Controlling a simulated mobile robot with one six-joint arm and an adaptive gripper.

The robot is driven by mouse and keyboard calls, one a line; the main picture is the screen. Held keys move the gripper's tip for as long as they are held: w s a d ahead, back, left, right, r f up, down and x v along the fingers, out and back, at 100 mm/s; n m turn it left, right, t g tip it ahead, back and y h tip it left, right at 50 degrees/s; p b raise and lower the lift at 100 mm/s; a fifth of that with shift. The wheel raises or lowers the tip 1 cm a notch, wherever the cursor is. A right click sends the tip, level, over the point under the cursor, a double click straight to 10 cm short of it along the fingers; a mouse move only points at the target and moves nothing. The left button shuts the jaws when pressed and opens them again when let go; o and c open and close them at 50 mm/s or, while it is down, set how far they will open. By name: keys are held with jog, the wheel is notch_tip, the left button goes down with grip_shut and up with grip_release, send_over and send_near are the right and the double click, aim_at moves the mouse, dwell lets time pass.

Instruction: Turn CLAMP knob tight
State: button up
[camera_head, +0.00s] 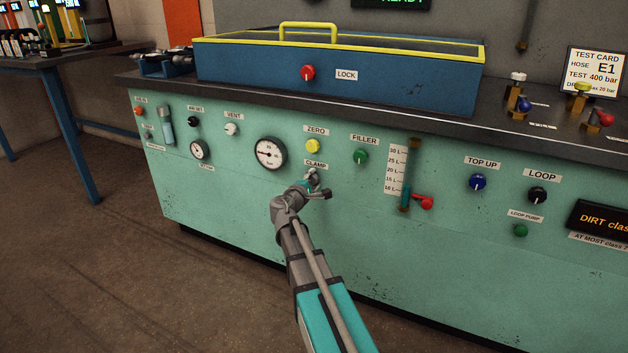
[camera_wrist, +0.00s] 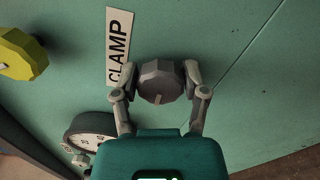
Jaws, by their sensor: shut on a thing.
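The CLAMP knob (camera_wrist: 161,82) is a dark grey, faceted knob with a small lighter mark on its face, beside the white CLAMP label (camera_wrist: 117,46) in the wrist view. My gripper (camera_wrist: 160,92) is shut on the knob, with one finger on either side of it. In the head view my gripper (camera_head: 316,186) is at the green panel just below the CLAMP label (camera_head: 316,164). There the arm and gripper mostly hide the knob.
The yellow ZERO knob (camera_head: 313,146) sits just above the CLAMP label. A round gauge (camera_head: 271,153) is to the left and the green FILLER knob (camera_head: 361,156) to the right. The blue tray (camera_head: 400,82) with the red LOCK knob (camera_head: 308,72) stands on the bench top.

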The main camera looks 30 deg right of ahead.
jog(key=shift+w+m, duration=0.15)
jog(key=shift+m, duration=0.35)
jog(key=o, duration=1.1)
jog(key=shift+o, duration=0.2)
jog(key=shift+a, duration=0.1)
jog(key=v, duration=1.2)
